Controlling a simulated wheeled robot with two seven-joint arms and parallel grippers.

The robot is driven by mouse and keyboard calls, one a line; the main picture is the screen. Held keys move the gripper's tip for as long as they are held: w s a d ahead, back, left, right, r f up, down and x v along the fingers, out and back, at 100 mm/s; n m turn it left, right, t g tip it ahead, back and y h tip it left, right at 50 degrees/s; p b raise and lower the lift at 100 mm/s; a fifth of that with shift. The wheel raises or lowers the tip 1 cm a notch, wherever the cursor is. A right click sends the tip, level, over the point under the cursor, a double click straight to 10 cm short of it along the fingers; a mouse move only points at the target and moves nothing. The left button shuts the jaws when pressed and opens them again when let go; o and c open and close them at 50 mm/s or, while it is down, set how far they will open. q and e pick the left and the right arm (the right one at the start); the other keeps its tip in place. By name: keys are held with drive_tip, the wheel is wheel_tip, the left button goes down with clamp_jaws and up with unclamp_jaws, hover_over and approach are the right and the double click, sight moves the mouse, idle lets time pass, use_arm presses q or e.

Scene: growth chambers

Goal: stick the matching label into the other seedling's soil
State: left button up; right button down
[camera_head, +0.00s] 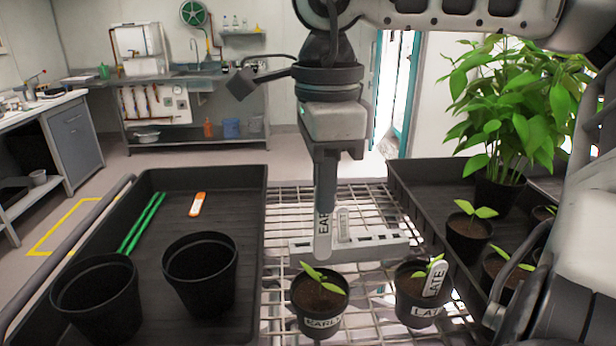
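My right gripper (326,190) points down over the wire rack and appears shut on a white upright label (322,232) reading "EAR…", the rest of its word hidden. The label's lower end is at a grey slotted block (378,245); I cannot tell whether it still sits in it. In front stands a seedling pot (320,298) marked "EARLY", with bare soil around its seedling. To its right, a pot (418,297) marked "LATE" has a white "LATE" label (435,278) stuck in its soil. My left gripper is not in view.
A black tray (255,200) at left holds two empty pots (200,275) (97,300), green sticks (141,222) and an orange-white tag (197,204). A tray (420,185) at right holds a tall leafy plant (515,105) and more seedlings (468,232). The wire rack (285,215) has open room at its left.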

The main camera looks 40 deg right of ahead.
sight(325, 239)
drive_tip(key=shift+s+a+f, duration=0.1)
drive_tip(key=shift+s+f, duration=0.05)
drive_tip(key=shift+f, duration=0.85)
drive_tip(key=shift+s+f, duration=0.15)
drive_tip(key=shift+f, duration=0.8)
drive_tip(key=shift+f+b, duration=0.85)
drive_tip(key=shift+f, duration=0.15)
use_arm(q)
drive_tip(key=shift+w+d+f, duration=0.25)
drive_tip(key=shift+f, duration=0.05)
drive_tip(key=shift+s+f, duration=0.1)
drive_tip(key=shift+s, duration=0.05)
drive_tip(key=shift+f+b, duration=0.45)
drive_tip(key=shift+b, duration=0.1)
use_arm(e)
drive_tip(key=shift+f, duration=0.4)
drive_tip(key=shift+f, duration=0.15)
